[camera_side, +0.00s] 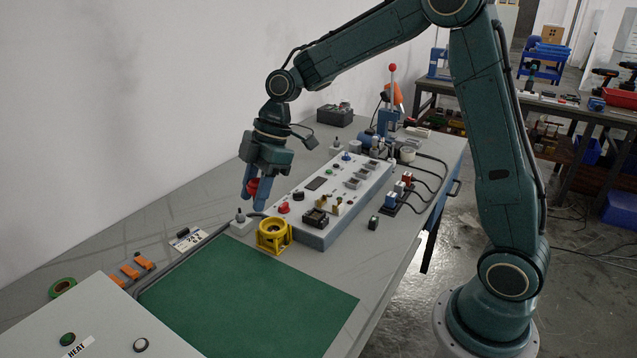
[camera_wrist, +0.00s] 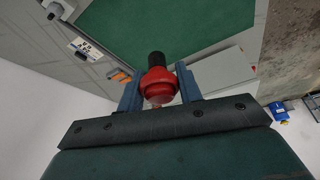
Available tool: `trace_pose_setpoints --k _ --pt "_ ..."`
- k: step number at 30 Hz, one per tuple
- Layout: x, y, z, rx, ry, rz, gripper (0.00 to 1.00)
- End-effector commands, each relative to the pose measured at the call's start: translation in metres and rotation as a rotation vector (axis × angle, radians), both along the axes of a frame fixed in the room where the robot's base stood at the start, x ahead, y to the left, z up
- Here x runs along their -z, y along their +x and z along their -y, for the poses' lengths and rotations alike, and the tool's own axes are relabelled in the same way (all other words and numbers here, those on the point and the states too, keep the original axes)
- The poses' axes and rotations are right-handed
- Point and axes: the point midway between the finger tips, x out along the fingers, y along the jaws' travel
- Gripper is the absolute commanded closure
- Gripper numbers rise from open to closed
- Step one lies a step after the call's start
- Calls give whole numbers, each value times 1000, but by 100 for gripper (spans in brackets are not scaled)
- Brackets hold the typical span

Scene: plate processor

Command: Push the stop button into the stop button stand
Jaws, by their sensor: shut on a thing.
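The stop button is a red mushroom-shaped head with a black lower part. It is held between the blue fingers of my gripper (camera_side: 254,202), and its red head (camera_side: 252,187) shows between them in the side view. In the wrist view the stop button (camera_wrist: 158,84) sits between the two fingers of my gripper (camera_wrist: 158,90), its black end pointing away from the palm. A yellow ring-shaped holder, which looks like the stop button stand (camera_side: 273,236), stands on the table below and slightly right of my gripper. My gripper is above the table, apart from it. The stand is not seen in the wrist view.
A grey control panel (camera_side: 318,215) with knobs and switches stands right of the yellow stand. A small grey block with a peg (camera_side: 240,221) is close on its left. A green mat (camera_side: 255,300) lies clear in front. Orange clips (camera_side: 130,270) lie left.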

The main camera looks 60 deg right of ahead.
Motion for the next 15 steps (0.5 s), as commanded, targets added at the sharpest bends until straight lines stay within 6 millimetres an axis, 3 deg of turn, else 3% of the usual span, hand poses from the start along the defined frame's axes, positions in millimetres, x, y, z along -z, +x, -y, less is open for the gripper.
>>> trace_pose_setpoints --k 8,15 --pt "7 7 9 2 0 -2 87" --pt "31 28 39 4 -1 -3 87"
